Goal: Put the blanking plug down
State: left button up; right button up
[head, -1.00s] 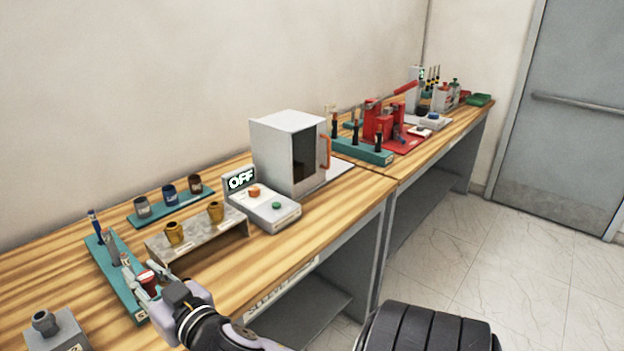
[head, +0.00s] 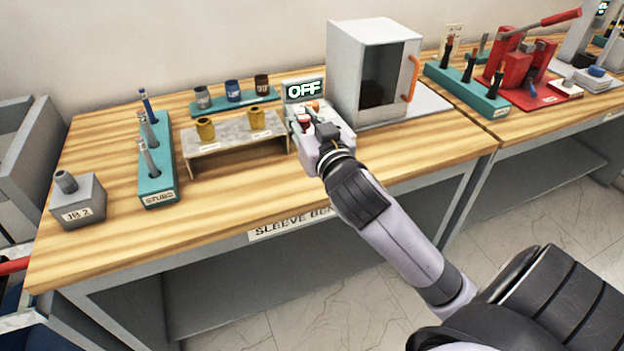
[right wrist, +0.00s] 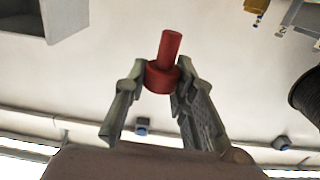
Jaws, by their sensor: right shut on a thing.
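The red blanking plug (right wrist: 164,78) has a wide collar and a narrower stem. My right gripper (right wrist: 158,84) is shut on its collar in the right wrist view, and the stem sticks out past the fingertips. In the head view the plug (head: 303,121) shows as a small red patch at the fingertips of my right gripper (head: 306,117). The gripper is in front of the control box (head: 343,132) with the OFF display and hides part of it. I cannot tell whether it touches the box. My left gripper is not in view.
A metal stand (head: 228,144) with two brass sleeves is just left of the gripper. Beyond it are a teal STUBS rack (head: 156,183) and a grey JB 2 block (head: 86,208). A white oven (head: 350,65) stands right of the control box. Bare wood lies along the front edge.

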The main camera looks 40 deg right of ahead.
notch_tip(320, 180, down, 12)
jog(key=shift+b, duration=0.85)
notch_tip(320, 180, down, 4)
jog(key=shift+f+b, duration=0.1)
jog(key=shift+b, duration=0.3)
jog(key=o, duration=0.8)
